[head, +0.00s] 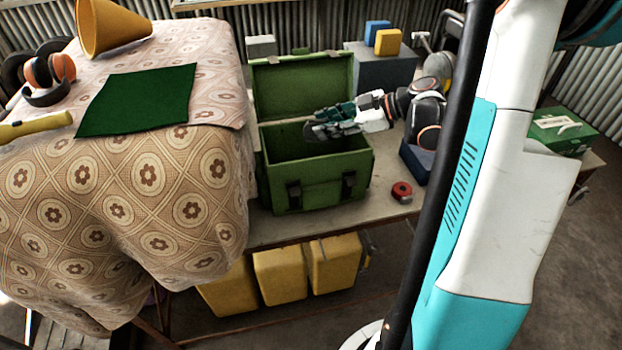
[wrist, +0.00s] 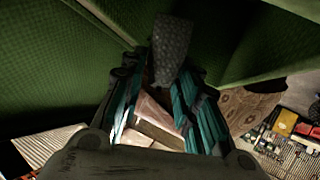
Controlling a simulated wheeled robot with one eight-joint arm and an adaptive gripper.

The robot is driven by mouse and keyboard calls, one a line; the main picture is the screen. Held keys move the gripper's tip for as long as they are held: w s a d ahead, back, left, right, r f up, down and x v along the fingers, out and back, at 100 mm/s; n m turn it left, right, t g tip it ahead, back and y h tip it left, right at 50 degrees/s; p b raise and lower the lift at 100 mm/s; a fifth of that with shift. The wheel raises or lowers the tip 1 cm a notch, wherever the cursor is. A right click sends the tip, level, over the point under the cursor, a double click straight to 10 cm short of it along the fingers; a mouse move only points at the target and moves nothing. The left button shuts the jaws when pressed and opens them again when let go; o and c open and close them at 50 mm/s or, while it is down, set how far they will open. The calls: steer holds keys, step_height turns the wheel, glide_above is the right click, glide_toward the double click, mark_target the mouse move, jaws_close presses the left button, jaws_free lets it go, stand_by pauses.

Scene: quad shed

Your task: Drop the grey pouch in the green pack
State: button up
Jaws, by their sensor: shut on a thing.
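The green pack (head: 315,178) stands on the bench with its lid raised and its opening facing up. My gripper (head: 328,122) reaches in from the right and is over the opening, at about rim height. In the wrist view my gripper (wrist: 174,82) is shut on the grey pouch (wrist: 173,48), a dark textured piece held at the fingertips. Green walls of the pack (wrist: 60,75) fill much of that view around it. In the head view the pouch is hard to tell from the dark fingers. The pack's floor is mostly hidden.
A cloth-covered table (head: 130,190) with a green mat (head: 138,100) and yellow cone (head: 112,25) is close on the left. A red roll (head: 402,192) lies right of the pack. Blue and yellow blocks (head: 388,42) sit on a grey box (head: 382,72) behind.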

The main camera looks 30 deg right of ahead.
steer(key=shift+f, duration=0.1)
steer(key=o, duration=1.2)
steer(key=shift+c, duration=0.2)
steer(key=v, duration=1.2)
steer(key=shift+f, duration=0.1)
